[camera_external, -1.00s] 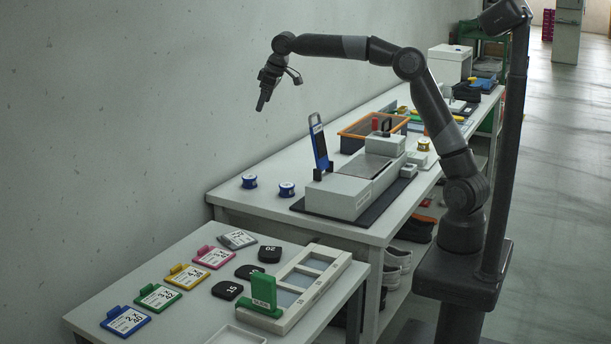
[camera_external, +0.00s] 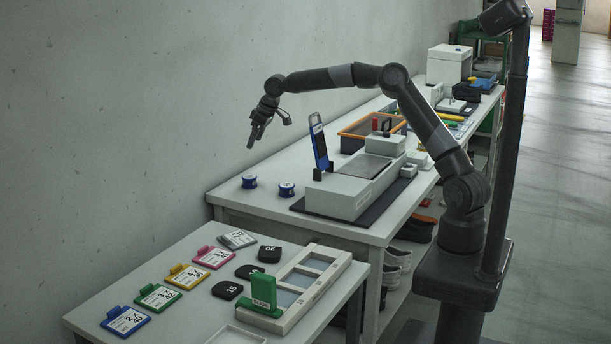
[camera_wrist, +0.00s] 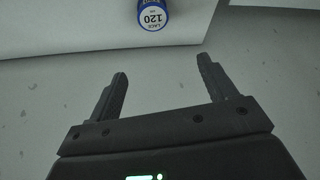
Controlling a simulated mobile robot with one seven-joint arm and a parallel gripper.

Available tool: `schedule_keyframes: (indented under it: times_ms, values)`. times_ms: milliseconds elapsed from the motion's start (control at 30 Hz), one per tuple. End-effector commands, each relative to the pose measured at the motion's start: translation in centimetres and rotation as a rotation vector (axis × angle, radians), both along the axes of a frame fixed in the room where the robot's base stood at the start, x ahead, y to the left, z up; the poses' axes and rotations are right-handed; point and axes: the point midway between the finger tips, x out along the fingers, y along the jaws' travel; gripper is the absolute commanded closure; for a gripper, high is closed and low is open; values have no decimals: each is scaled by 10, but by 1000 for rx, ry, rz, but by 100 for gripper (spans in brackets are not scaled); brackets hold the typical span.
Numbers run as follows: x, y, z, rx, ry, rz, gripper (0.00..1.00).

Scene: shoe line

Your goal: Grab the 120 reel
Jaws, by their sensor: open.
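The 120 reel (camera_wrist: 152,16) is at the top of the wrist view, cut off by the frame. It is blue-rimmed with a white label reading LACE 120, on a white surface near its edge. In the external view two blue-and-white reels, the left one (camera_external: 249,181) and the right one (camera_external: 287,189), stand on the far table; their print is too small to tell which is 120. My gripper (camera_external: 252,146) hangs above and behind the left reel in the picture. In the wrist view my gripper (camera_wrist: 162,66) is open and empty, with the reel beyond its fingertips.
A grey-white machine (camera_external: 340,194) with an upright blue device (camera_external: 319,145) stands right of the reels. An orange-rimmed bin (camera_external: 352,136) is behind it. The near table (camera_external: 190,322) holds coloured cards and a green block (camera_external: 263,290). The wall lies close to the left.

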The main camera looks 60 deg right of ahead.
Motion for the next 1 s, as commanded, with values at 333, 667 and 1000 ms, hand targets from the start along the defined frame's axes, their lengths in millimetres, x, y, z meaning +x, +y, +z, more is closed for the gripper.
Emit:
schedule_keyframes:
  times_ms: [333, 667, 1000]
  values:
    - [7, 2, -78, 2, 1, 1, 23]
    - [21, 5, -111, 2, -1, -1, 23]
    - [33, 4, -149, 3, 1, 0, 23]
